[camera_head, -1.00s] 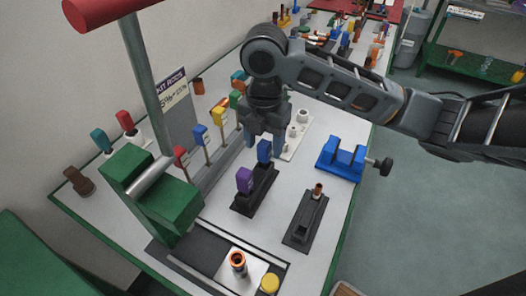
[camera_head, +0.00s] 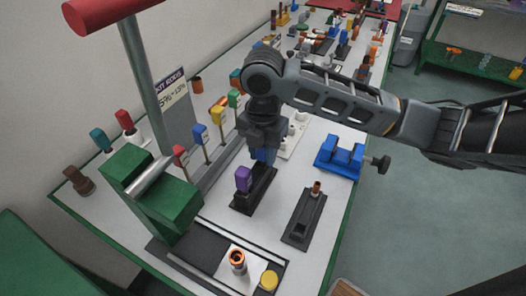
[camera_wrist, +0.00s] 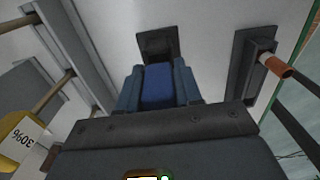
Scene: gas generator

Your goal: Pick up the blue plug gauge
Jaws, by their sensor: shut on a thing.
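The blue plug gauge (camera_wrist: 158,85) sits between the two blue-grey fingers of my gripper (camera_wrist: 158,72) in the wrist view, with a finger against each side. In the head view my gripper (camera_head: 263,160) points down at the far end of a black holder (camera_head: 250,203), and its fingers mostly hide the blue gauge. My gripper is shut on the blue gauge. I cannot tell whether the gauge's lower end is still in the holder.
Red, blue and yellow tagged gauges (camera_head: 201,134) stand in a row to the left. A green press (camera_head: 150,190) is at the near left. A blue vise (camera_head: 340,156) and a black stand (camera_head: 304,220) with a copper piece are to the right.

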